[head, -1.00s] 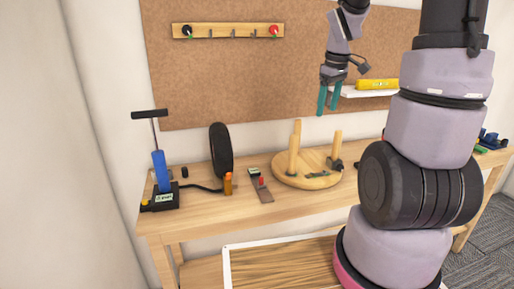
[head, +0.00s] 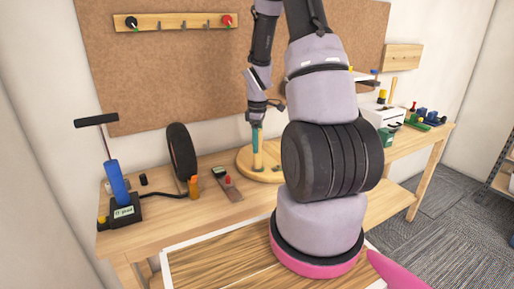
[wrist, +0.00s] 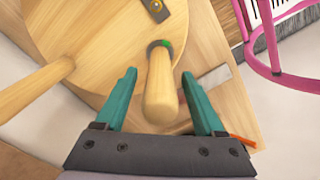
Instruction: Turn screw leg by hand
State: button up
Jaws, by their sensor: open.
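A round wooden stool seat (head: 245,161) lies upside down on the workbench, and it fills much of the wrist view (wrist: 105,60). A second leg (wrist: 35,88) stands at the left of the wrist view. My gripper (wrist: 159,73), with teal fingers, is open around the first leg, one finger on each side, with gaps visible. In the head view my gripper (head: 257,138) points down over the seat; my arm hides part of the seat.
On the workbench (head: 205,208) left of the seat are a blue pump (head: 117,182), a black wheel (head: 182,152), an orange bottle (head: 194,187) and a small tool with a red part (head: 228,187). A pegboard rack (head: 175,21) hangs behind. Green and blue tools (head: 425,119) lie at the right.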

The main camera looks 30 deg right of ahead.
jog(key=shift+f, duration=1.05)
grip_shut()
jog(key=shift+m, duration=0.3)
